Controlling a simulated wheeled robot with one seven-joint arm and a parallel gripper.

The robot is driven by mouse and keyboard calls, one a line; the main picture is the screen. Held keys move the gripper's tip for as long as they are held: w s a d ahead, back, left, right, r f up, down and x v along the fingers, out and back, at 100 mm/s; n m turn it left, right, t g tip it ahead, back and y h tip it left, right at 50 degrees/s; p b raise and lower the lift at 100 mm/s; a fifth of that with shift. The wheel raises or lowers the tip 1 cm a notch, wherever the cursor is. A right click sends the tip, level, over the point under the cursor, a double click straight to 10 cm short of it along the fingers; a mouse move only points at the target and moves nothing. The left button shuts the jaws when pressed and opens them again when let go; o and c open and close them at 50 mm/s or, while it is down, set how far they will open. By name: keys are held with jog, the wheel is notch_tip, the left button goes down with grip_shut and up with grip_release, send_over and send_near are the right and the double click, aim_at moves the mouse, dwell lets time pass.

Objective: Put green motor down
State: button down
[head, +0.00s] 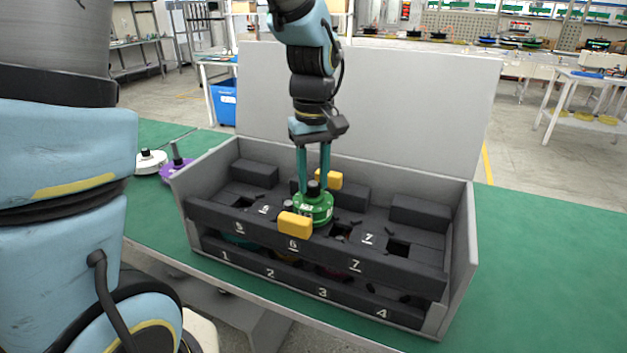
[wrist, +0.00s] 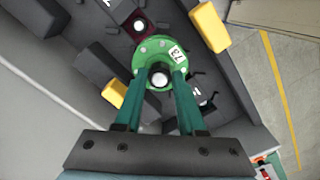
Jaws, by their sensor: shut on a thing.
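The green motor (head: 313,208) is a round green disc with a dark hub on top. It is at the middle slot of the rack's upper level, behind the label 6, between two yellow blocks. I cannot tell if its underside touches the rack. My gripper (head: 313,188) points down with its green fingers shut on the motor's hub. In the wrist view the green motor (wrist: 150,50) shows a white label, and my gripper (wrist: 160,78) has a finger on each side of the hub. The grey rack (head: 460,240) has upper slots marked 5, 6 and 7.
One yellow block (head: 295,224) is at the front of slot 6, another yellow block (head: 329,179) behind it. A white motor (head: 150,160) and a purple motor (head: 176,165) are on the green table left of the rack. The table's right side (head: 550,260) is clear.

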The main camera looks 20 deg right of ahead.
jog(key=shift+f, duration=0.65)
jog(key=shift+f, duration=0.15)
jog(key=c, duration=0.5)
grip_release()
notch_tip(320, 180, up, 12)
jog(key=b, duration=0.2)
jog(key=a+f, duration=0.4)
jog(key=a, duration=0.4)
jog(key=a+f+m+t, duration=0.1)
jog(key=a+f, duration=0.4)
jog(key=a, duration=0.4)
jog(key=w+a+f, duration=0.1)
jog(key=a+f, duration=0.3)
jog(key=a, duration=0.4)
jog(key=shift+a+f+m+t, duration=0.2)
jog(key=shift+m+t, duration=0.1)
